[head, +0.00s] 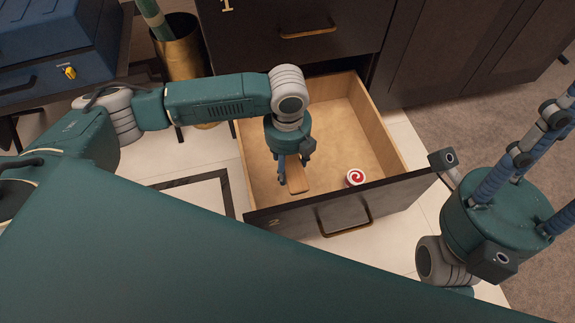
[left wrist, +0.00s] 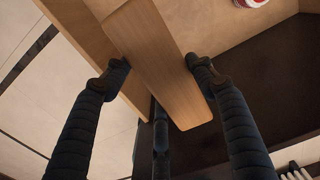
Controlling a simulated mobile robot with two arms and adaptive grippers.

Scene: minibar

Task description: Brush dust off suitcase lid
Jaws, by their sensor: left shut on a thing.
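The blue suitcase (head: 50,45) sits at the top left of the head view, with a dark handle and a yellow latch on its front. A wooden brush-like piece (head: 297,178) is in the open drawer, its bristles not visible. My left gripper (head: 288,175) reaches down into the drawer and is shut on this wooden piece. In the left wrist view, the fingers lie on both sides of the long wooden piece (left wrist: 160,70). My right gripper (head: 550,145) is at the right edge, partly cut off, with its blue fingers spread apart and nothing seen between them.
The open drawer (head: 395,192) has wooden sides and a dark front with a brass handle. A red and white swirl tin (head: 355,177) lies inside; it also shows in the left wrist view (left wrist: 250,2). A brass bin (head: 180,50) stands between suitcase and cabinet (head: 290,15).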

